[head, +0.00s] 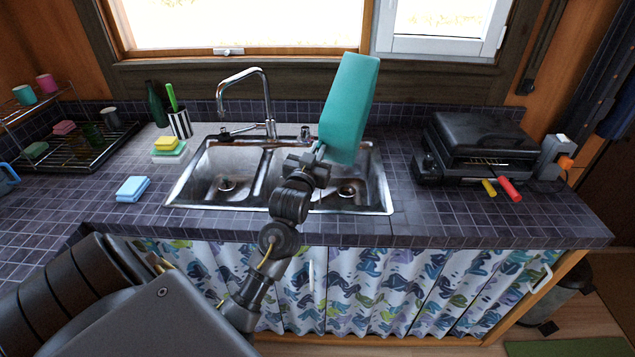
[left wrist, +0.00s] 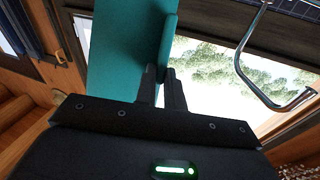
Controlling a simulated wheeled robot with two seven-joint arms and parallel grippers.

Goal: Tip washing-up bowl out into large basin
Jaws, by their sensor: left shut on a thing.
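The teal washing-up bowl (head: 349,108) is held up on its side, steeply tilted, over the right part of the steel double sink. My left gripper (head: 319,153) is shut on the bowl's rim near its lower left. In the left wrist view the fingers (left wrist: 162,75) pinch the edge of the teal wall (left wrist: 118,45). The bowl's inside and anything in it cannot be seen. The right basin (head: 348,190) lies below it, partly hidden by my arm and the bowl. The left basin (head: 226,165) looks empty. My right gripper is not in view.
The faucet (head: 266,100) rises behind the sink, left of the bowl. A black grill (head: 482,140) stands on the right counter. Sponges (head: 168,146), a striped cup (head: 180,122) and a dish rack (head: 90,150) are on the left. The counter just right of the sink is clear.

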